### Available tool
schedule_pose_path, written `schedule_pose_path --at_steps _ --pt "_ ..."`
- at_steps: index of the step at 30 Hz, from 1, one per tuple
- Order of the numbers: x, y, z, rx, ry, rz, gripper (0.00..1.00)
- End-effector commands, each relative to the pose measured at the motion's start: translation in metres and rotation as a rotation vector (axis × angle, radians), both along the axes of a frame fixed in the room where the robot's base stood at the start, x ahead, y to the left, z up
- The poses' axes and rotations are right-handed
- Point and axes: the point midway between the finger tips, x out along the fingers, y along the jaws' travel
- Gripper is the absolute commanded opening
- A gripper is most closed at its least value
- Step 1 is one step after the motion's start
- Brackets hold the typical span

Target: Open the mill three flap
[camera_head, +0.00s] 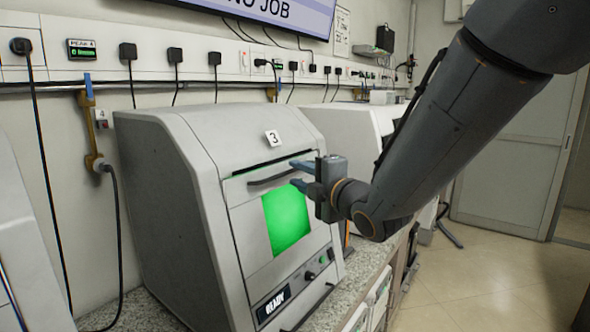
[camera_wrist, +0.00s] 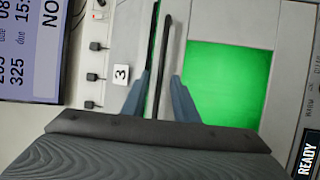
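Mill three (camera_head: 175,190) is a grey machine with a "3" label (camera_head: 273,138) and a lit "READY" display (camera_head: 273,304). Its front flap (camera_head: 240,190) has a green window (camera_head: 286,218) and a dark bar handle (camera_head: 272,177). A narrow dark slot runs along the flap's top edge; the flap looks shut or nearly so. My gripper (camera_head: 295,174) is at the handle's right end with its blue-grey fingers apart. In the wrist view the handle (camera_wrist: 164,65) runs between the two fingers (camera_wrist: 158,92), with space beside it. I cannot tell whether either finger touches it.
Another similar machine (camera_head: 345,122) stands behind, to the right. Part of another grey machine (camera_head: 25,230) shows at the left edge. The machines stand on a speckled counter (camera_head: 140,314). Sockets and cables line the wall. Open tiled floor (camera_head: 460,285) lies at the right.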

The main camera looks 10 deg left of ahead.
Motion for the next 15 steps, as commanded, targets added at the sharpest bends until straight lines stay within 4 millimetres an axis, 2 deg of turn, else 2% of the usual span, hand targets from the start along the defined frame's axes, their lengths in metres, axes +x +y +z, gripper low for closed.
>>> schedule_pose_path --at_steps 6,15 --pt "0.0113 0.0118 0.0001 0.0 0.0 0.0 0.27" --pt "0.0129 0.0128 -0.0007 0.001 0.001 -0.001 0.27"
